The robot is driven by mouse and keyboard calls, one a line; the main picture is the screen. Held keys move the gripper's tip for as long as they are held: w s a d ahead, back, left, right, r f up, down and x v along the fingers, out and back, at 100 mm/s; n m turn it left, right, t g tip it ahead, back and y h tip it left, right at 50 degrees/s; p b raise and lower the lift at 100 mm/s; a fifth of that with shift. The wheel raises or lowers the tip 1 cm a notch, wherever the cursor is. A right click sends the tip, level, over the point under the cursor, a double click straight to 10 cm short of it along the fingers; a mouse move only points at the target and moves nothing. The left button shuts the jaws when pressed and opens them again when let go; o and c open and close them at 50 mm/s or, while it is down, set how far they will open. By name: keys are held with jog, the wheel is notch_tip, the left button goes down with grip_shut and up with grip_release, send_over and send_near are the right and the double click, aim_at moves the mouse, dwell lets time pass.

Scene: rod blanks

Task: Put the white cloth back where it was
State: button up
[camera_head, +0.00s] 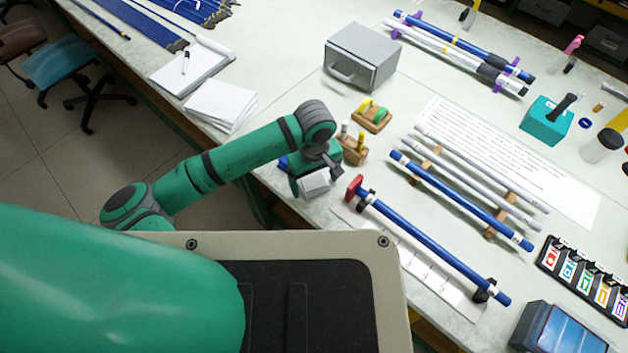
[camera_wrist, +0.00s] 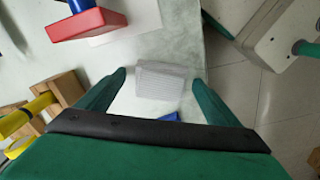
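The white cloth (camera_head: 314,184) is a folded, ribbed block at the table's near edge. In the wrist view the white cloth (camera_wrist: 160,80) lies between my two fingers, close to the table's edge. My gripper (camera_wrist: 159,77) is open, with a narrow gap between each fingertip and the cloth. In the head view my gripper (camera_head: 311,178) is right at the cloth, and its hand partly hides it. I cannot tell whether the fingertips are above the cloth or down beside it.
A blue rod with a red end (camera_head: 353,187) lies right of the cloth. Wooden holders (camera_head: 352,152) with yellow and green pieces stand just behind. A small blue thing (camera_wrist: 168,117) shows beside the cloth. A grey box (camera_head: 350,60) and white paper pads (camera_head: 220,104) stand farther back.

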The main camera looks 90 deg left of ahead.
aim_at(315, 183)
notch_tip(315, 183, up, 12)
jog(key=shift+r, duration=0.2)
dwell(0.4)
dwell(0.5)
